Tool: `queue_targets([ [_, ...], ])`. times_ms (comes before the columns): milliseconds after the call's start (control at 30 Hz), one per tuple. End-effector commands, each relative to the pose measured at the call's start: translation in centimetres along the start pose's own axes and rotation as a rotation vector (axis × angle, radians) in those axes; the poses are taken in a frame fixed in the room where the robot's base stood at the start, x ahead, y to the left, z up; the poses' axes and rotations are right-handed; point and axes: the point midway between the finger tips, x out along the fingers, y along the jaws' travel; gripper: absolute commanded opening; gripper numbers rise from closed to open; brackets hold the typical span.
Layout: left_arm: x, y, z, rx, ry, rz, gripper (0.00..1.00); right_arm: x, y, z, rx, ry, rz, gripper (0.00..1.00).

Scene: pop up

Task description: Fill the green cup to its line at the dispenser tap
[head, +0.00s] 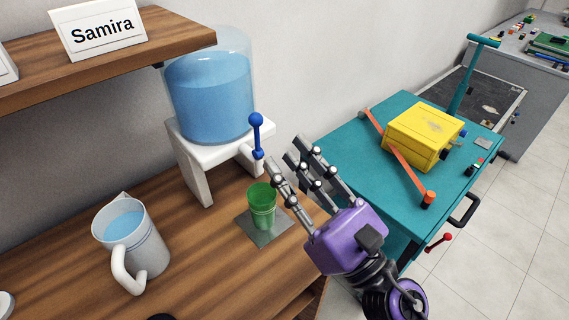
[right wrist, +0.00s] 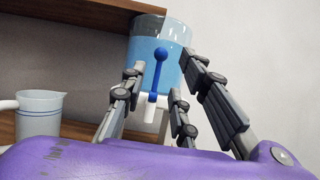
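The green cup (head: 262,207) stands upright on a grey plate (head: 264,235) below the dispenser's tap. Its line and any water inside cannot be made out. The dispenser tank (head: 210,97) holds blue water on a white stand. The tap's blue lever (head: 256,133) points up; it also shows in the right wrist view (right wrist: 159,66), above the white spout (right wrist: 150,113). My right gripper (head: 290,155), purple with grey fingers, is open and empty, just right of the tap and above the cup. In the right wrist view its fingers (right wrist: 160,75) frame the lever. My left gripper is not in view.
A white jug (head: 145,240) with blue water stands left on the wooden counter (head: 60,280). A shelf with a "Samira" sign (head: 100,28) overhangs behind. A teal cart (head: 345,145) with a yellow box (head: 424,137) is at the right.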

Motion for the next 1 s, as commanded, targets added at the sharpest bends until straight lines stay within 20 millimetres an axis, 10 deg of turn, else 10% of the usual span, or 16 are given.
queue_targets([
  [567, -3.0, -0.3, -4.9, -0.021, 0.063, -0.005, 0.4, 8.2, 0.0, 0.7, -0.001, -0.007, 0.001, 0.28],
  [767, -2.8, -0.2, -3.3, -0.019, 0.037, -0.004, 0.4, 7.6, -0.1, 0.0, 0.003, 0.001, -0.003, 0.02],
  [1000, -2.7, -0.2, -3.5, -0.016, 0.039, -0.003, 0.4, 7.5, -0.2, 0.0, 0.003, 0.002, -0.006, 0.0],
])
